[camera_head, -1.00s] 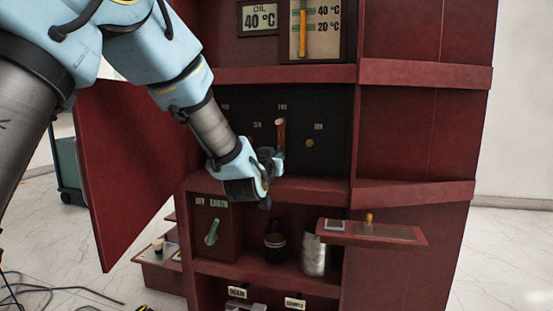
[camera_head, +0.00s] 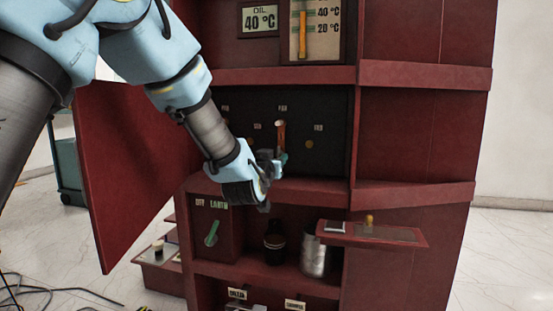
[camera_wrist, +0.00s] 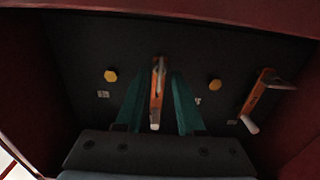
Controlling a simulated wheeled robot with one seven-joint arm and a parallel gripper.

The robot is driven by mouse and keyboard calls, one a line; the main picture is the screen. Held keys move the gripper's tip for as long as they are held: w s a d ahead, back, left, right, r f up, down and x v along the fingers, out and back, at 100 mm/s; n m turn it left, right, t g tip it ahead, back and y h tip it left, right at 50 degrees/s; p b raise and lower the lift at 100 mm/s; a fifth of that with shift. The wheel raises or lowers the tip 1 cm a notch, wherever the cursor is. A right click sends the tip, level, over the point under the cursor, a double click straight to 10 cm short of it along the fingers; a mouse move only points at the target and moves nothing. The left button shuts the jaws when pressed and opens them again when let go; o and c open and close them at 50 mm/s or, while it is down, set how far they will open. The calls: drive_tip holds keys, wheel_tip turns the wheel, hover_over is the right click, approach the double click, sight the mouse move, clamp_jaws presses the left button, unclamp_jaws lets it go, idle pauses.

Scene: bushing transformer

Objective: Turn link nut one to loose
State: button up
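Two yellow hex nuts show on the dark panel (camera_wrist: 75,60) in the wrist view, a left nut (camera_wrist: 110,76) and a right nut (camera_wrist: 214,85). Which one is nut one I cannot tell; the labels are too small to read. An orange link bar (camera_wrist: 157,80) with a pale end lies between them. My gripper (camera_wrist: 158,88) has its two green fingers apart, one each side of this bar, with gaps visible. In the head view my gripper (camera_head: 277,160) is just below the upright orange bar (camera_head: 281,136); a nut (camera_head: 309,145) shows to its right.
A second orange bar with a pale handle (camera_wrist: 258,97) is at the right in the wrist view. Below are a shelf edge (camera_head: 320,190), a green lever (camera_head: 212,232), a dark bottle (camera_head: 275,243) and a metal can (camera_head: 313,262). The red door (camera_head: 130,170) stands open at left.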

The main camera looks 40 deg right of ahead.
drive_tip(key=p+v, duration=0.1)
drive_tip(key=v, duration=0.9)
